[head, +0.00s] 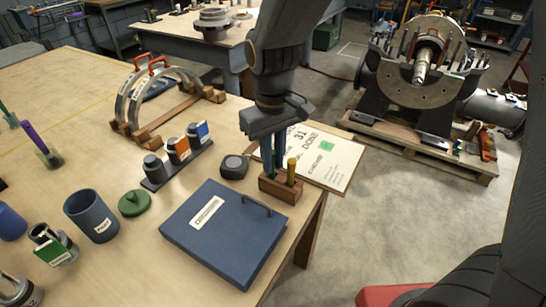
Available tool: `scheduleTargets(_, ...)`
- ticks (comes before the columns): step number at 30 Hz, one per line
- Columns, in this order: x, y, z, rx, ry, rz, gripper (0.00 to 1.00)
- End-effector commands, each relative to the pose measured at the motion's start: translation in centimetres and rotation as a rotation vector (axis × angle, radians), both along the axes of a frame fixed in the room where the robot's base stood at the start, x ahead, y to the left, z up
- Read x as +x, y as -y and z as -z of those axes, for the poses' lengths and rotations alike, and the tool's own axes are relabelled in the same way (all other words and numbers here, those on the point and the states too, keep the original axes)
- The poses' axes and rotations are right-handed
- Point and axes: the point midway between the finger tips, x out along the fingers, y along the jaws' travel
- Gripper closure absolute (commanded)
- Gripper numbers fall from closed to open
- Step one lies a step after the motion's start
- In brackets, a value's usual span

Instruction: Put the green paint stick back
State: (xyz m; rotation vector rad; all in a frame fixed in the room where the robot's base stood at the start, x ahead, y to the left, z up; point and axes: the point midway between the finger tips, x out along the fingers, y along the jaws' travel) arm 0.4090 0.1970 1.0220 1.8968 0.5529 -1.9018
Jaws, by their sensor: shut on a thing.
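My gripper (272,148) points down over the wooden block holder (279,190) near the right edge of the table. It is shut on the green paint stick (274,162), which shows as a thin, dark green upright piece between and below the fingers. The stick's lower end is at the left part of the block; I cannot tell how deep it sits in a hole. A yellow stick (291,170) stands upright in the right part of the same block. The fingers hide the upper part of the green stick.
A blue case (225,240) lies just in front of the block. A dark tape measure (234,167) is to the left, and a clipboard (325,158) lies behind. A rack of small bottles (180,160) stands further left. The table edge is close on the right.

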Motion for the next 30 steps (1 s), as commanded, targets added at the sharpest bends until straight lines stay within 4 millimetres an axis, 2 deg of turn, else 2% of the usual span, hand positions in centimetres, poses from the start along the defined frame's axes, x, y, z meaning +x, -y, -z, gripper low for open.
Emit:
scheduleTargets(9,0.0,0.0,0.3,0.000,0.000,0.000,1.00)
scheduleTargets(10,0.0,0.0,0.3,0.000,0.000,0.000,0.83)
scheduleTargets(13,0.0,0.0,0.2,0.000,0.000,0.000,0.66)
scheduleTargets(23,0.0,0.0,0.1,0.001,0.001,0.000,0.66)
scheduleTargets(26,0.1,0.0,-0.6,0.001,0.002,0.000,0.66)
scheduleTargets(30,0.1,-0.1,-2.5,0.002,0.006,0.000,0.66)
